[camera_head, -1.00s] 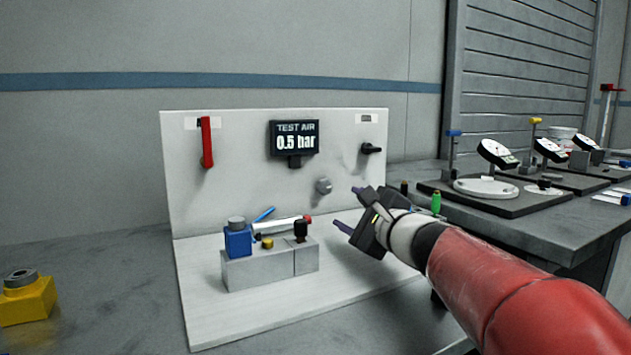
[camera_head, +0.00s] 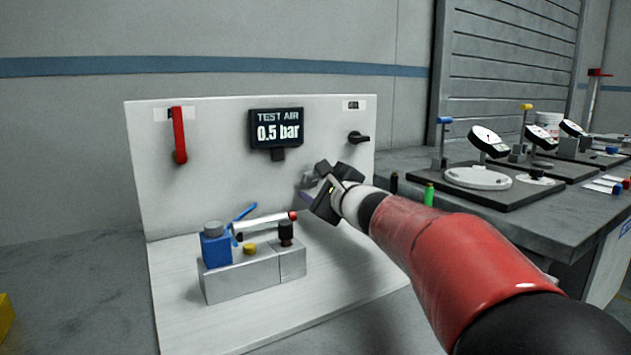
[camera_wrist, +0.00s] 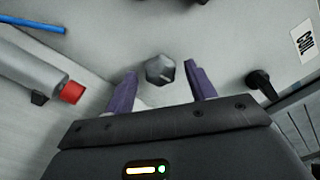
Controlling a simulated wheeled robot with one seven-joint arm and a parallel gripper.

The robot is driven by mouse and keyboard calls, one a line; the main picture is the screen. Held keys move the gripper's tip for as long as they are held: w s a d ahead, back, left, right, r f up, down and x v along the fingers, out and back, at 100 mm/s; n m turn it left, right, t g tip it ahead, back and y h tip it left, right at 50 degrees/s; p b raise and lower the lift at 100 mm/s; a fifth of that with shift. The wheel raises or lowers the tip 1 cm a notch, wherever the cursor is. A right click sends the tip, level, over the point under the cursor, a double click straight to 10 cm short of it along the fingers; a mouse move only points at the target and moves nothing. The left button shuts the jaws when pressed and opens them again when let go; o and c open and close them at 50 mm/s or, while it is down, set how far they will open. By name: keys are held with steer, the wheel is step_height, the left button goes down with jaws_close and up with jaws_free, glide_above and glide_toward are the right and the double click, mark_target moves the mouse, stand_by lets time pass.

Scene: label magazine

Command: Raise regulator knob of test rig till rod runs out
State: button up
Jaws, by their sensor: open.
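The test rig is a white panel (camera_head: 215,160) on a white base, with a display (camera_head: 277,128) reading TEST AIR 0.5 bar. The grey regulator knob (camera_wrist: 160,70) shows in the wrist view, between and just beyond my two purple fingertips; in the head view my gripper mostly hides it. My gripper (camera_head: 307,190) is open in front of the panel, and it also shows in the wrist view (camera_wrist: 161,88). The rod cylinder (camera_head: 265,224), with a red end cap, lies on a grey block (camera_head: 240,275) on the base. I cannot tell how far its rod is out.
A red lever (camera_head: 179,135) hangs at the panel's upper left and a black knob (camera_head: 358,137) is at its upper right. A blue block (camera_head: 216,245) stands on the grey block. A bench (camera_head: 540,210) with dial gauges (camera_head: 487,141) stands at the right.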

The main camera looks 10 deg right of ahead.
steer(key=shift+w, duration=0.1)
steer(key=c, duration=1)
steer(key=shift+o, duration=0.2)
steer(key=shift+m, duration=1.6)
steer(key=o, duration=1)
steer(key=shift+c, duration=0.2)
steer(key=shift+b+v, duration=0.75)
steer(key=shift+v, duration=3.15)
